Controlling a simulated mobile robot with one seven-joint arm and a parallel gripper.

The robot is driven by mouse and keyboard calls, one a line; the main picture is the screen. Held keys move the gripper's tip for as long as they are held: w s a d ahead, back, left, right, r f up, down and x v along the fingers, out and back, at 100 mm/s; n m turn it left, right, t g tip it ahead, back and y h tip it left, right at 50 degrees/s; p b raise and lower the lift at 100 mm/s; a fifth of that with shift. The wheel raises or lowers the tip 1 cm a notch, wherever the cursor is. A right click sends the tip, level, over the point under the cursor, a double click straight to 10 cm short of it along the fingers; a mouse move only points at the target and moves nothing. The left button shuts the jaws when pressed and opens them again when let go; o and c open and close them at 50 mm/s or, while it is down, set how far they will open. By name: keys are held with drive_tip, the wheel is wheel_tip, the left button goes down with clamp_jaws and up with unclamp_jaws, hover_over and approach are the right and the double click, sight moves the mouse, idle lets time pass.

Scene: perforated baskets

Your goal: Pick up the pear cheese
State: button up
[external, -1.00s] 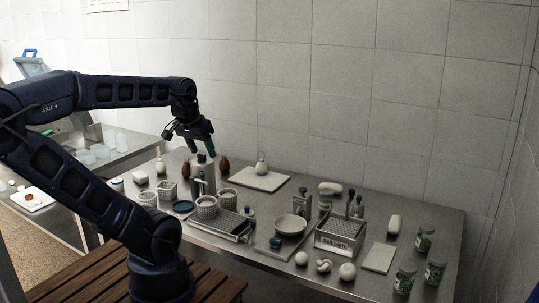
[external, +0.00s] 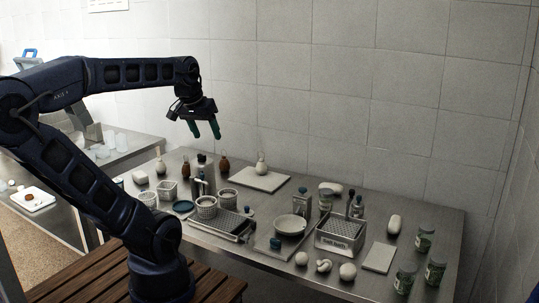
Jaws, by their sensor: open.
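Several pear-shaped pieces with narrow necks stand toward the back of the steel table. A white pear cheese (external: 261,165) stands upright on a white board. A brown pear-shaped piece (external: 224,165) stands to its left, and another brown one (external: 186,169) is further left. A smaller white pear-shaped piece (external: 160,167) stands at the far left. I cannot tell which one the task names. My gripper (external: 205,134) is open and empty, its green fingers pointing down. It is above the table's back left part, apart from all the pieces.
A steel canister (external: 203,180) stands below my gripper. Jars (external: 434,273) and white cheeses stand at the right. The tiled wall is close behind the table.

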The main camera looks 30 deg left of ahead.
drive_tip(key=w+a+n+h, duration=0.1)
drive_tip(key=w+n+h, duration=0.3)
drive_tip(key=w+n, duration=0.7)
drive_tip(key=n+t+y, duration=0.1)
drive_tip(key=n+t, duration=1.2)
drive_tip(key=n, duration=0.9)
hover_over(187, 165)
drive_tip(key=s+a, duration=0.3)
drive_tip(key=s, duration=0.2)
drive_tip(key=f, duration=3.2)
drive_tip(key=shift+w+d+f, duration=0.15)
drive_tip(key=shift+d+f, duration=0.05)
drive_tip(key=shift+d, duration=0.2)
drive_tip(key=shift+x, duration=3.75)
clamp_jaws()
